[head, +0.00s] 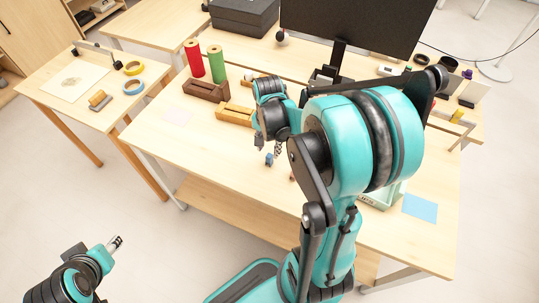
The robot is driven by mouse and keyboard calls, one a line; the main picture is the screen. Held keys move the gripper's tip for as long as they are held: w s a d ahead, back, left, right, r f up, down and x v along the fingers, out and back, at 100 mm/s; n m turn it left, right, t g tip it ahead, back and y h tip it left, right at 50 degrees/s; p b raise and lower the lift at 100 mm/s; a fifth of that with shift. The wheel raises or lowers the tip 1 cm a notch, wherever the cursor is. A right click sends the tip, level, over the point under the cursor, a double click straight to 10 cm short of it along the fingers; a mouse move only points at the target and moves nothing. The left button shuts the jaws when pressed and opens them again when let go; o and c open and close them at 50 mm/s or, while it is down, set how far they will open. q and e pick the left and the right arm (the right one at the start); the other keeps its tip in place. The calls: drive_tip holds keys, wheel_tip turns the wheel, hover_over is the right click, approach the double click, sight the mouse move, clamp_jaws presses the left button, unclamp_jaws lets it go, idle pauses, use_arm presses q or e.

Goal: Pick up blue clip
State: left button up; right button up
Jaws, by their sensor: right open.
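A small blue clip (268,160) lies on the light wooden table, near its front edge. My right gripper (269,146) is open just above and behind the clip in the picture, with its fingers pointing down. No object shows between its fingers, and I cannot tell whether they touch the clip. My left gripper (116,243) is at the lower left, over the floor and away from the table. It is too small to tell whether its fingers are open.
A wooden block (235,114) and a brown holder (206,89) with red (194,58) and green (217,64) rolls stand behind. A black monitor (355,28) is at the back. My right arm hides the table's middle right.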

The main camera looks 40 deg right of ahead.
sight(269, 155)
drive_tip(key=shift+w+d+f+b, duration=0.15)
drive_tip(key=shift+w+f+b, duration=0.1)
drive_tip(key=shift+f, duration=0.3)
drive_tip(key=shift+w+d+f+b, duration=0.1)
drive_tip(key=shift+d+f+b, duration=0.1)
drive_tip(key=shift+f, duration=0.35)
drive_tip(key=shift+s+a+f+b, duration=0.15)
drive_tip(key=shift+f+b, duration=0.25)
drive_tip(key=shift+f, duration=0.2)
drive_tip(key=f, duration=0.1)
drive_tip(key=f+b, duration=0.1)
drive_tip(key=f, duration=0.1)
drive_tip(key=f+b, duration=0.1)
drive_tip(key=shift+w+d+f, duration=0.2)
drive_tip(key=shift+d+f, duration=0.1)
drive_tip(key=shift+r, duration=0.1)
clamp_jaws()
